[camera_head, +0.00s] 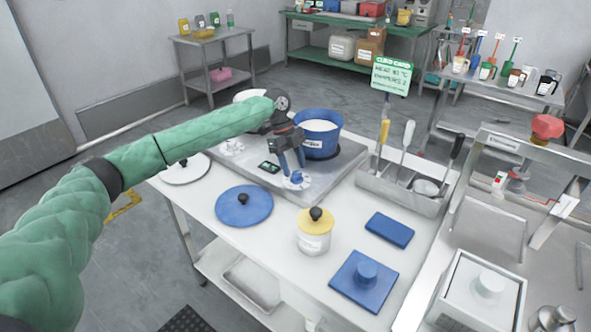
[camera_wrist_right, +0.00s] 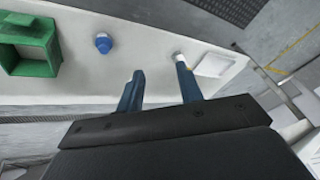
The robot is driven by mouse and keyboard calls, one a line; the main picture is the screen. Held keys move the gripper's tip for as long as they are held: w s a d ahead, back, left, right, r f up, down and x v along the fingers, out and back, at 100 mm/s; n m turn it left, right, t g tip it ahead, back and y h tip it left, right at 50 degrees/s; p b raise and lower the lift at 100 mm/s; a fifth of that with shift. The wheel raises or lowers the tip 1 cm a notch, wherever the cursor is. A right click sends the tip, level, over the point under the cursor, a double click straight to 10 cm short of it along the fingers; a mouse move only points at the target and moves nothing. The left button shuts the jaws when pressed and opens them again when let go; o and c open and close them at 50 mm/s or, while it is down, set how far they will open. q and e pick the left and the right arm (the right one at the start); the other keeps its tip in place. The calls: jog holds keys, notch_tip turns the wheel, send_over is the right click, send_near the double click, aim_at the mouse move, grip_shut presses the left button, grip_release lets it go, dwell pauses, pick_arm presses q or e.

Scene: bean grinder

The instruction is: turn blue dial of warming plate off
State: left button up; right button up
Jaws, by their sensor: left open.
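The warming plate (camera_head: 342,165) is a flat silver unit on the white table, with a blue pot (camera_head: 318,142) of white contents on it. The blue dial (camera_head: 296,180) sits on a white round base at the plate's front edge. My left gripper (camera_head: 293,169) points down at the dial with its blue fingers apart, its tips right at the dial's top. I cannot tell whether they touch it. My right gripper (camera_wrist_right: 160,68) shows only in the right wrist view. Its fingers are apart, with nothing visibly held between them.
A blue round lid (camera_head: 244,207), a yellow-lidded jar (camera_head: 314,235), a blue pad (camera_head: 390,230) and a blue square lid (camera_head: 362,284) lie in front. A utensil holder (camera_head: 397,195) stands right. The right wrist view shows a green box (camera_wrist_right: 40,42) on a white surface.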

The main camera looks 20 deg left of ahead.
pick_arm(q)
jog(key=shift+x, duration=1.1)
pick_arm(e)
jog(key=shift+s+d+r, duration=0.1)
jog(key=shift+d+r, duration=0.15)
jog(key=shift+d, duration=0.1)
pick_arm(q)
jog(key=c, duration=1)
pick_arm(e)
jog(key=shift+r, duration=0.15)
